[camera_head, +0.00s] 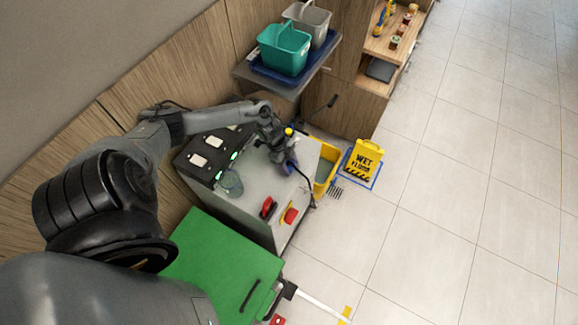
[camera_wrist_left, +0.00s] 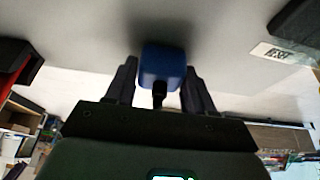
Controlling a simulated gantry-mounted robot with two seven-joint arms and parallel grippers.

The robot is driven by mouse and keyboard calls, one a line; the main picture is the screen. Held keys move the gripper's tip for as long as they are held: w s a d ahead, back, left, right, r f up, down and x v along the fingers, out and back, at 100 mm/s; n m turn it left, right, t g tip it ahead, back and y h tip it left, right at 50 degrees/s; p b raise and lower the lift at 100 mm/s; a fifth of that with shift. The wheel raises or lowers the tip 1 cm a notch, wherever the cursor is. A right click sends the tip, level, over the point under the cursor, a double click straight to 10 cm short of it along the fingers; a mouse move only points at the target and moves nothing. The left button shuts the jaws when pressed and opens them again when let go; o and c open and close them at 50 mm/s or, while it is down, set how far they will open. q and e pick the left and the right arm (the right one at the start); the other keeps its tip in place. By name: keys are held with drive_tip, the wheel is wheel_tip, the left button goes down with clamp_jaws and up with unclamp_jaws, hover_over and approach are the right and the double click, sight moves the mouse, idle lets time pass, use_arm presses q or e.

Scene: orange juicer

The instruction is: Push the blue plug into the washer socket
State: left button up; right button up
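The blue plug (camera_head: 290,166) is in my left gripper (camera_head: 284,155), above the grey top of the bench unit (camera_head: 259,180). In the left wrist view the plug (camera_wrist_left: 163,62) sits between both fingers of the left gripper (camera_wrist_left: 160,85), which appear closed on its sides. A black cable (camera_wrist_left: 160,92) leaves the plug toward the palm. A black panel (camera_head: 208,155) with white plates and green lights runs along the unit's left edge; I cannot tell which part is the washer socket. My right gripper is not in view.
A clear cup (camera_head: 230,182) stands near the panel. Red-and-black items (camera_head: 268,207) and a red item (camera_head: 290,215) lie at the unit's front. A green surface (camera_head: 222,262) is nearer me. A yellow bucket (camera_head: 325,170) and wet-floor sign (camera_head: 364,160) stand to the right.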

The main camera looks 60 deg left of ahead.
sight(289, 164)
use_arm(q)
drive_tip(key=shift+c, duration=1.1)
drive_tip(key=shift+r, duration=0.1)
wheel_tip(289, 164, up, 10)
drive_tip(key=shift+f+p, duration=0.1)
drive_tip(key=shift+p, duration=0.45)
